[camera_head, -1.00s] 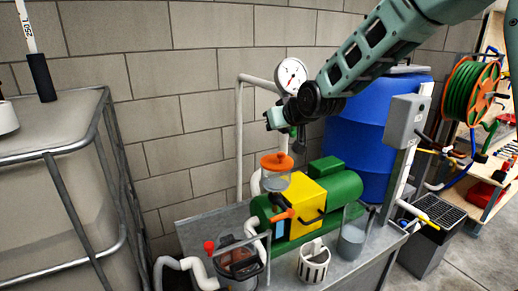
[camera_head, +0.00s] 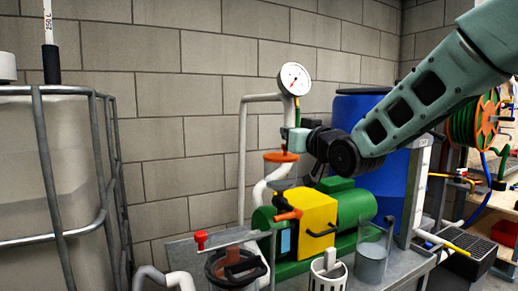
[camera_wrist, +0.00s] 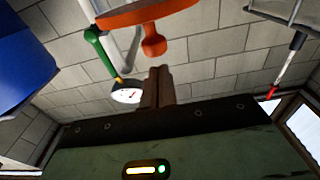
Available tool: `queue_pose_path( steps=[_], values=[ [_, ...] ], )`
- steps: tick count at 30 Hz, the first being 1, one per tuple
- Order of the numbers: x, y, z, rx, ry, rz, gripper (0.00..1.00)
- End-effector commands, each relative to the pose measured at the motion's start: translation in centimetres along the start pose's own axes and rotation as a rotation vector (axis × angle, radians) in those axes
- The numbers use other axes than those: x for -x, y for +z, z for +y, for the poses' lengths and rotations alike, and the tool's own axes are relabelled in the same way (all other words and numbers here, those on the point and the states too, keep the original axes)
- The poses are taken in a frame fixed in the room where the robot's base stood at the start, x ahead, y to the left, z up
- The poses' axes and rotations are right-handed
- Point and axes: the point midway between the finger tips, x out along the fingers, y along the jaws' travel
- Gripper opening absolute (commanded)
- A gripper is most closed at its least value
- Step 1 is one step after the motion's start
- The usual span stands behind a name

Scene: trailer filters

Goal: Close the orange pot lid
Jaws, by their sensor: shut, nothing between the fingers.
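The orange pot lid (camera_head: 281,156) sits on top of the clear pot (camera_head: 275,171) on the green and yellow pump. In the wrist view the orange lid (camera_wrist: 150,12) and its round knob (camera_wrist: 153,42) show at the top. My gripper (camera_head: 291,136) is just above the lid in the head view. In the wrist view its fingers (camera_wrist: 160,72) are shut together and empty, with their tips close to the knob. I cannot tell whether they touch it. Whether the lid is fully seated is unclear.
A pressure gauge (camera_head: 294,79) on a white pipe stands right behind my gripper. The yellow pump box (camera_head: 312,222), a blue barrel (camera_head: 352,125) and a caged tank (camera_head: 50,160) stand around. A white basket (camera_head: 328,275) and a clear beaker (camera_head: 372,262) are in front.

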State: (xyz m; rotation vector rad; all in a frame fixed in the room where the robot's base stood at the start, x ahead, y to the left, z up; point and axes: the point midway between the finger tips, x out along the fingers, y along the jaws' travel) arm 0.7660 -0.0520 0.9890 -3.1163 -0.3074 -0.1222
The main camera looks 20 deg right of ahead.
Motion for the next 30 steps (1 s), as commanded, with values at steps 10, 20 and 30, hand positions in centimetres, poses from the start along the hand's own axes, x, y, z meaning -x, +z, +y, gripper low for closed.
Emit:
queue_pose_path(
  steps=[10,20,30],
  values=[
    [1.3,2.3,0.0,0.000,0.000,0.176,0.00],
    [1.7,2.6,0.0,0.001,0.000,0.268,0.00],
    [1.8,2.5,0.0,0.000,0.000,0.289,0.00]
  ],
)
